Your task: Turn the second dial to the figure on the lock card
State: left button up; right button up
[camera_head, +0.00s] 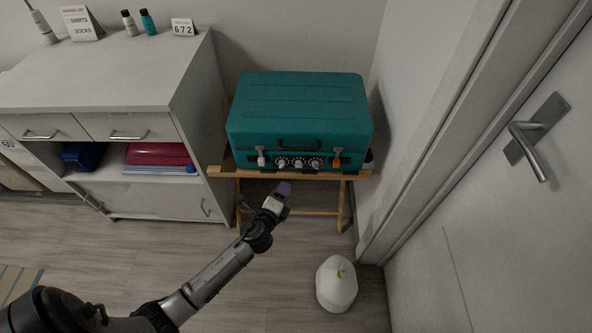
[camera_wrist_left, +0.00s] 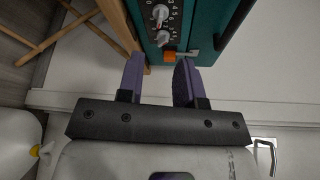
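The teal case (camera_head: 298,105) stands shut on a wooden stand, with three pale dials in a row on its front. The second dial (camera_head: 298,163) is the middle one; its setting is too small to read. The left wrist view shows two dials, one (camera_wrist_left: 160,13) at the top edge and one (camera_wrist_left: 163,38) nearer the orange latch (camera_wrist_left: 169,57). The lock card (camera_head: 183,28) reads 672 on the cabinet top. My left gripper (camera_head: 284,188) is below and in front of the dials, apart from them. Its purple fingers (camera_wrist_left: 159,76) are open and empty. My right gripper is not in view.
The wooden stand (camera_head: 222,172) holds the case. A grey cabinet (camera_head: 130,75) stands on the left, with bottles and a packing list on top. A white rounded object (camera_head: 337,285) is on the floor. A door (camera_head: 500,220) is on the right.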

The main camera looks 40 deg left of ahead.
aim_at(297, 167)
pick_arm(q)
jog(key=shift+b+x, duration=1.5)
jog(key=shift+x, duration=3.8)
jog(key=shift+s, duration=0.15)
grip_shut()
